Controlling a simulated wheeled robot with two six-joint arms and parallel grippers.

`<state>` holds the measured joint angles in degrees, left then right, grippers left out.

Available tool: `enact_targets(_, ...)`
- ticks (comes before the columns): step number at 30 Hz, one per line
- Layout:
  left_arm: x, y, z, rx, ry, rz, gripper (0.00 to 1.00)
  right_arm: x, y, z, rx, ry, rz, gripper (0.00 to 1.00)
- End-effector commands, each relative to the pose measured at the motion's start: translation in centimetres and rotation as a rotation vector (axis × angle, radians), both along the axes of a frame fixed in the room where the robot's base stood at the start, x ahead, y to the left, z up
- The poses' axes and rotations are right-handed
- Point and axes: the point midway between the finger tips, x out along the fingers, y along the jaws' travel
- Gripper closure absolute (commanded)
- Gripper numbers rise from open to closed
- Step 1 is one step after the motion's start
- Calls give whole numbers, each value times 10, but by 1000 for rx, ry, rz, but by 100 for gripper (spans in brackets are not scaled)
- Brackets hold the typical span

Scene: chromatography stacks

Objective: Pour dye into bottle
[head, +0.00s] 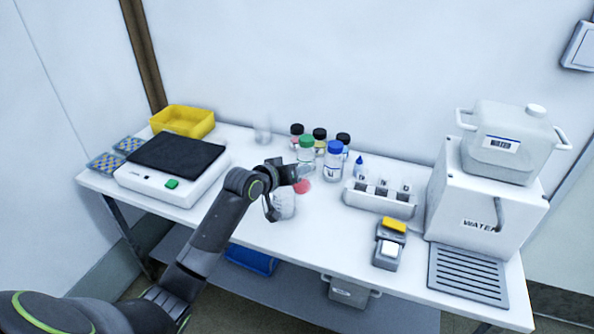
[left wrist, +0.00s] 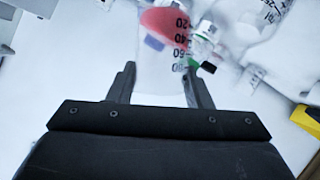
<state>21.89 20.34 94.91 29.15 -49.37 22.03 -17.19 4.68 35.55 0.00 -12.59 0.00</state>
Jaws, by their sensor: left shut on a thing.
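My left gripper (head: 277,190) is shut on a clear graduated beaker (left wrist: 155,60), held between its fingers. Red dye (left wrist: 165,27) lies in the beaker, towards the top of the left wrist view; a red patch (head: 302,186) also shows just right of the gripper in the head view. The beaker looks tilted. A clear, round bottle (head: 284,206) with dark lettering stands on the table beside the gripper, partly hidden by it. I cannot tell whether the beaker touches it. My right gripper is not in view.
Capped bottles with green (head: 306,146), blue (head: 335,155) and black lids stand behind. A white rack (head: 380,200) is to the right, near a water dispenser (head: 470,215). A scale with a black pad (head: 176,152) and a yellow bin (head: 183,121) are left.

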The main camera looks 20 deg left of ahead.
Motion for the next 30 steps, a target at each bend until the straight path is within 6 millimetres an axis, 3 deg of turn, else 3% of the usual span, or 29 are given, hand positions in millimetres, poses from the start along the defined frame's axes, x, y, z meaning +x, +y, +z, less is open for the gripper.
enact_targets(30,0,4,5,-112,19,0,78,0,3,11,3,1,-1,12)
